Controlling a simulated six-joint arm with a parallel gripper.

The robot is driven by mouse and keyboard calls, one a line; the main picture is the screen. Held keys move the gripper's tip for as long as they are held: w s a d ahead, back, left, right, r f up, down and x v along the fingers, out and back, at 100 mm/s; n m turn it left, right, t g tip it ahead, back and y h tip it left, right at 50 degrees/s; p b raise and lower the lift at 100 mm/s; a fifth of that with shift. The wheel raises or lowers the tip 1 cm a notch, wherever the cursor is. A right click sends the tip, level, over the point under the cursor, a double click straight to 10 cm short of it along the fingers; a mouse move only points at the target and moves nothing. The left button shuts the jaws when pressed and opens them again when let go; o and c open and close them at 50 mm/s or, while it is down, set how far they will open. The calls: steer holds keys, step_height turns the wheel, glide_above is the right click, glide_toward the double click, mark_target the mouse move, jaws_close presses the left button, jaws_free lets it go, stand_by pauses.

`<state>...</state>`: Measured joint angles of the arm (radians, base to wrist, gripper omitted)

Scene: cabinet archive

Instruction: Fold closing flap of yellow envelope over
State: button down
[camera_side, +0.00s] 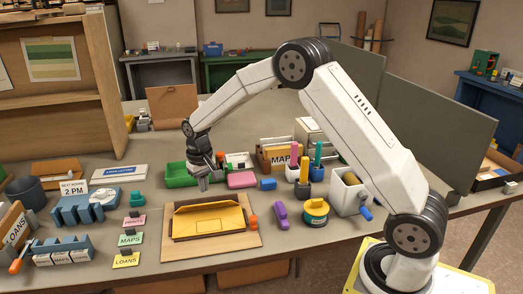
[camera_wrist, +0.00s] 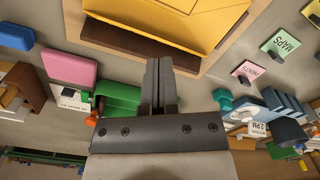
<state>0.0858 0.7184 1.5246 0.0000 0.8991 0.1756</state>
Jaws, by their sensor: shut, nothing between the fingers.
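The yellow envelope (camera_side: 210,224) lies on a wooden board (camera_side: 250,240) near the front of the table. Its closing flap (camera_side: 207,205) stands up along the far edge, tilted, not flat on the body. In the wrist view the yellow envelope (camera_wrist: 170,18) fills the top, with a dark brown strip (camera_wrist: 150,46) along its near edge. My gripper (camera_side: 204,184) is shut and empty, just behind the envelope's far edge and above the table. In the wrist view its fingertips (camera_wrist: 160,65) point at the brown strip. I cannot tell whether they touch it.
A green tray (camera_side: 176,175) and a pink block (camera_side: 241,180) sit close behind my gripper. A purple stapler-like item (camera_side: 281,214) and a yellow-green tub (camera_side: 316,211) stand right of the board. Label cards on stands (camera_side: 131,239) line its left.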

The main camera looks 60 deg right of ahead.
steer(key=shift+r, duration=1.45)
step_height(320, 180, up, 8)
steer(key=shift+f, duration=0.1)
steer(key=s+a+f+n+t, duration=0.1)
steer(key=s+f, duration=0.3)
steer(key=s, duration=0.7)
steer(key=s+a+f+n+t, duration=0.1)
steer(key=s+a+f+n, duration=0.1)
steer(key=s, duration=1)
step_height(320, 180, down, 2)
steer(key=shift+s+a+f+t, duration=0.15)
steer(key=shift+a+f+t, duration=0.15)
steer(key=shift+a, duration=0.4)
steer(key=shift+r, duration=0.1)
